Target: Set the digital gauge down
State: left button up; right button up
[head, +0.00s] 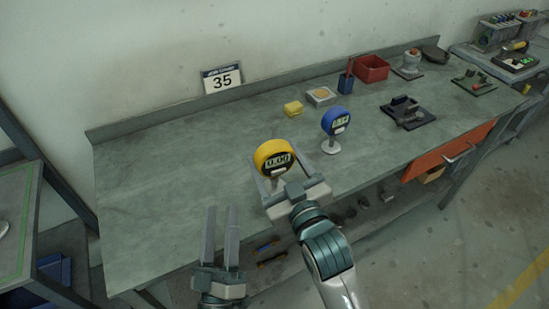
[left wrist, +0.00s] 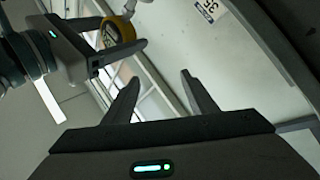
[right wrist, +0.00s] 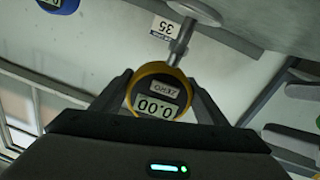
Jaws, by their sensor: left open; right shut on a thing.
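The yellow digital gauge (head: 273,156) reads 0.00 and is in my right gripper (head: 292,190), over the front part of the workbench (head: 170,185). In the right wrist view the gauge (right wrist: 158,96) sits between the two fingers, with its stem and round foot (right wrist: 194,12) pointing away from the palm; I cannot tell whether the foot touches the bench. My left gripper (head: 221,222) is open and empty at the bench's front edge. The left wrist view shows the yellow gauge (left wrist: 118,31) beyond my left fingers, in the right gripper.
A blue gauge (head: 335,121) stands on a round foot just right of the yellow one. Behind are a yellow block (head: 293,108), a small tray (head: 320,95), a blue cup (head: 346,84) and a red bin (head: 371,69). A "35" sign (head: 222,79) stands at the back. The bench's left half is clear.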

pick_arm(q)
jog(key=s+d+f+m+g+h, duration=0.1)
jog(key=d+f+m+g+h, duration=0.15)
jog(key=d+f+m, duration=0.4)
jog(key=s+d+f+m+g+h, duration=0.1)
jog(key=d+f+g+h, duration=0.2)
jog(key=f, duration=0.6)
jog(key=s+a+f+m+g, duration=0.1)
jog(key=s+f+m+g, duration=0.15)
jog(key=f, duration=1.05)
jog(key=s+a+f+m+g, duration=0.1)
jog(key=s+f+g, duration=0.15)
jog(key=f, duration=1.05)
jog(key=s+a+f+m+g+y, duration=0.1)
jog(key=s+a+f+g, duration=0.3)
jog(key=f, duration=0.4)
jog(key=s+a+f+g+y, duration=0.1)
jog(key=s+a+f+g, duration=0.1)
jog(key=s+a+f, duration=0.55)
jog(key=s+a+f+g+y, duration=0.1)
jog(key=s+a+f+g, duration=0.2)
jog(key=s, duration=0.5)
jog(key=s+a+f+g+y, duration=0.1)
jog(key=s+a+f+g, duration=0.2)
jog(key=s+f, duration=0.5)
jog(key=shift+s+a+y, duration=0.35)
jog(key=shift+s+a, duration=0.15)
jog(key=shift+a, duration=0.4)
